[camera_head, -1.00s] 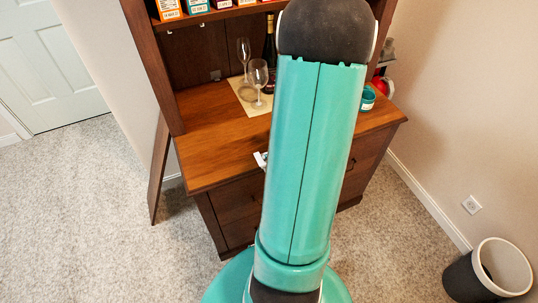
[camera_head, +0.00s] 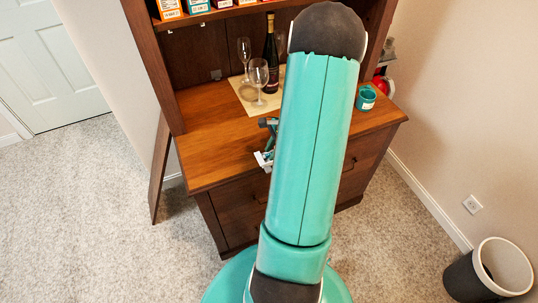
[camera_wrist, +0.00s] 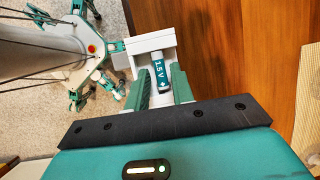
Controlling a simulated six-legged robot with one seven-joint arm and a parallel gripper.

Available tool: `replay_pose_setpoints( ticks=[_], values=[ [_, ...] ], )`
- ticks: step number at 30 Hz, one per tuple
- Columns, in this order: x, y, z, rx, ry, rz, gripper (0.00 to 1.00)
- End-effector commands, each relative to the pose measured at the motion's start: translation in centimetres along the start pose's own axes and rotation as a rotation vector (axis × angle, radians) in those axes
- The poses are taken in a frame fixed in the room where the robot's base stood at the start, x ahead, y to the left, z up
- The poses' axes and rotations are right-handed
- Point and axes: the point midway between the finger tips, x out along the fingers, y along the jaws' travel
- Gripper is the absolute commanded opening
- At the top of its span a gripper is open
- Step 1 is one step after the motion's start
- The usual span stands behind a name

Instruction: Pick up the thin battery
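The thin battery (camera_wrist: 159,73) is a slim dark teal cylinder marked "1.5 V" and "+". In the wrist view it lies lengthwise between the two green finger pads of my gripper (camera_wrist: 161,87). In the head view the white and teal end of my gripper (camera_head: 264,158) is at the counter's front edge; the battery cannot be made out there.
The wooden counter (camera_head: 217,143) holds wine glasses (camera_head: 259,76) and a dark bottle (camera_head: 270,55) on a pale mat (camera_head: 241,91). A teal cup (camera_head: 366,98) stands at the right. Boxes fill the shelf above. A bin (camera_head: 490,270) is on the carpet.

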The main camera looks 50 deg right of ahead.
Motion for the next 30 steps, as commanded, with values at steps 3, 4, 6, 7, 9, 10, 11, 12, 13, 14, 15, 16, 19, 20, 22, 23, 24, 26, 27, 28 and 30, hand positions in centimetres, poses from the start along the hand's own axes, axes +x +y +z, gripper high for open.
replay_pose_setpoints(
  ticks=[3,4,6,7,9,10,11,12,13,14,15,16,19,20,22,23,24,26,27,28,30],
  values=[
    [0.1,0.0,0.0,0.0,0.0,-0.001,0.24],
    [0.1,0.0,0.0,0.0,0.0,-0.001,0.24],
    [0.1,0.0,0.0,-0.001,0.0,0.0,0.22],
    [0.1,0.0,0.0,-0.001,0.0,0.0,0.16],
    [0.1,0.0,0.0,-0.001,0.0,0.0,0.02],
    [0.1,0.0,0.0,-0.001,0.0,0.0,0.0],
    [0.1,0.0,0.0,-0.001,0.0,0.0,0.0],
    [0.1,0.0,0.0,-0.001,0.0,0.0,0.0],
    [0.1,0.0,0.0,-0.001,0.0,0.0,0.0],
    [0.1,0.0,0.0,-0.001,0.0,0.0,0.0],
    [0.1,0.0,0.0,-0.001,0.0,0.0,0.0],
    [0.1,0.0,0.0,-0.001,0.0,0.0,0.0],
    [0.0,0.0,0.1,-0.001,0.0,0.0,0.0],
    [0.0,-0.1,0.1,-0.001,0.0,0.0,0.0],
    [-0.2,-0.1,0.2,-0.001,0.0,0.0,0.0],
    [-0.4,-0.1,0.2,-0.001,0.0,0.0,0.0],
    [-0.6,-0.1,0.3,-0.002,0.0,0.0,0.0],
    [-1.1,-0.2,0.5,-0.002,0.002,-0.001,0.0],
    [-1.6,-0.3,0.7,-0.003,0.002,-0.001,0.0],
    [-2.0,-0.3,0.9,-0.003,0.002,-0.001,0.0],
    [-3.1,-0.4,1.4,-0.004,0.003,-0.002,0.0]
  ],
)
